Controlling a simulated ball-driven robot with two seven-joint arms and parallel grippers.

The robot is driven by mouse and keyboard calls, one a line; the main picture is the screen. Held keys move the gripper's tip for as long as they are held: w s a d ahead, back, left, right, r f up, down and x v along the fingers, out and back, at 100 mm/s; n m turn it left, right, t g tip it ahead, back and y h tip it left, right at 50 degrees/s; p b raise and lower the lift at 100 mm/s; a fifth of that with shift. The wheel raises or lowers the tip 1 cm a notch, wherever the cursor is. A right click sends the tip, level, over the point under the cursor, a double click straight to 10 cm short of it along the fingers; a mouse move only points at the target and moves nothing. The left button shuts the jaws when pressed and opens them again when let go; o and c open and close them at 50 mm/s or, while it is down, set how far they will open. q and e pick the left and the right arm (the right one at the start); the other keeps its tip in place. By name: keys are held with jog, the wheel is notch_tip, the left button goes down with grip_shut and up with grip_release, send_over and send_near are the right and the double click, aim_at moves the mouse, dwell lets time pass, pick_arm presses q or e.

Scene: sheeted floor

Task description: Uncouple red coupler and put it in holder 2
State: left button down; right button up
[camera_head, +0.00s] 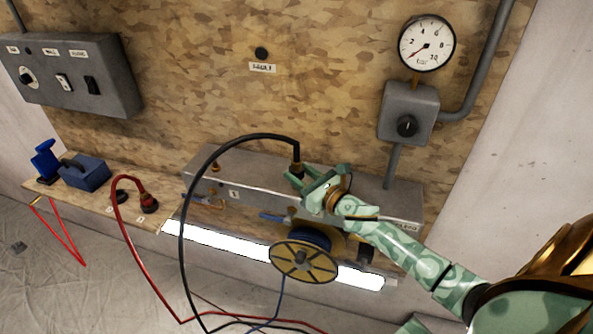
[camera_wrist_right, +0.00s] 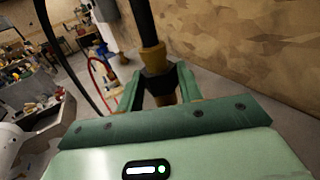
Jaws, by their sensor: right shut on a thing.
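The red coupler (camera_head: 148,204), at the end of the red hose, stands on the wooden ledge at the left. A dark round holder (camera_head: 120,197) is beside it; small labels in front are too small to read surely. My right gripper (camera_head: 308,180) is far right of the red coupler, at the grey metal manifold. It is shut on the black hose's coupler (camera_head: 297,171), which has a dark nut and brass parts. In the wrist view the coupler (camera_wrist_right: 158,82) sits between the fingers. Whether it is seated in a port is hidden. My left gripper is not in view.
The black hose (camera_head: 182,215) loops high left of my arm. A hose reel (camera_head: 303,262) hangs below the manifold (camera_head: 215,160). A blue box (camera_head: 84,173) stands on the ledge. A gauge (camera_head: 427,43) and knob box (camera_head: 408,113) are on the wall at right.

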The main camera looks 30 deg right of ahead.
aim_at(299, 158)
jog(key=shift+r, duration=0.15)
grip_shut()
jog(key=shift+r+p, duration=2.1)
jog(key=shift+r, duration=0.3)
jog(key=shift+r+p, duration=1.7)
jog(key=shift+r, duration=0.3)
